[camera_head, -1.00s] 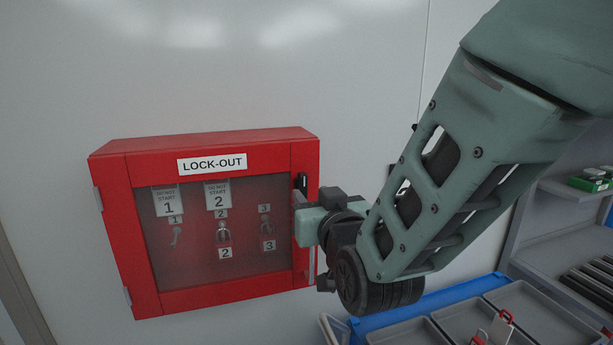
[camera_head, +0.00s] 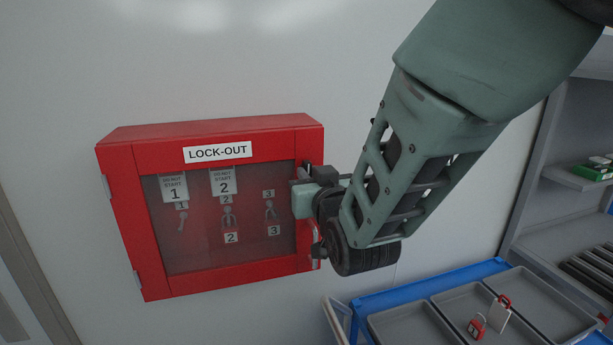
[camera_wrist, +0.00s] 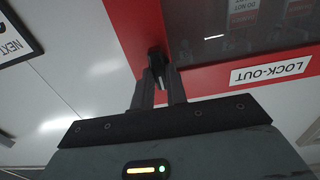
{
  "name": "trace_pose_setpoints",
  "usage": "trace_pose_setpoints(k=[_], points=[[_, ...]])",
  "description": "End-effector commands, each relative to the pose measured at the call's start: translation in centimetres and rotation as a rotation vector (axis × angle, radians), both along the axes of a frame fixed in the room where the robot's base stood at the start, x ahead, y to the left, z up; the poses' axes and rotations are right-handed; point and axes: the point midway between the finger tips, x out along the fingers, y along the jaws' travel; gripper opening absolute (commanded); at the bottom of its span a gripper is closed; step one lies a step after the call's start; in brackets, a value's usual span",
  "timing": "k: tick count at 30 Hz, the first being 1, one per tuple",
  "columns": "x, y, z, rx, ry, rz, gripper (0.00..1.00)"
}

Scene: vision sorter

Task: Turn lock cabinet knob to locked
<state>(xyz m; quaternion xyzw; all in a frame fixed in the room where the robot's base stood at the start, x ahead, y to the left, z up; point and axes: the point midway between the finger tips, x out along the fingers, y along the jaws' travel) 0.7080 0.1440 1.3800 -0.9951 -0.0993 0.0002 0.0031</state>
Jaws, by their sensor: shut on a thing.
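The red lock-out cabinet (camera_head: 210,285) hangs on the wall with its glazed door shut. Behind the glass are numbered tags, hooks and a padlock shape. Its black knob (camera_wrist: 155,62) is on the red frame at the door's edge. In the wrist view my gripper (camera_wrist: 158,80) has its two fingers closed on either side of the knob. In the head view my gripper (camera_head: 300,188) is at the cabinet's right edge, and it mostly hides the knob. I cannot tell which setting the knob points to.
Below right is a blue-edged bench with grey trays (camera_head: 405,325). A red padlock (camera_head: 477,327) and a white tag (camera_head: 500,313) lie in a tray. Grey shelving (camera_head: 565,225) with a green box (camera_head: 597,170) stands at the right.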

Motion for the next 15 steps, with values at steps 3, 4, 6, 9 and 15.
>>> trace_pose_setpoints(k=[3, 4, 6, 9, 15], points=[[-0.01, -0.02, -0.09, 0.014, 0.002, 0.000, 0.00], [0.00, -0.03, -0.12, 0.021, 0.003, 0.000, 0.00], [0.01, -0.05, -0.23, 0.040, 0.007, 0.000, 0.00], [0.02, -0.11, -0.39, 0.086, 0.015, -0.001, 0.00], [0.06, -0.25, -0.66, 0.228, 0.040, -0.001, 0.00]])
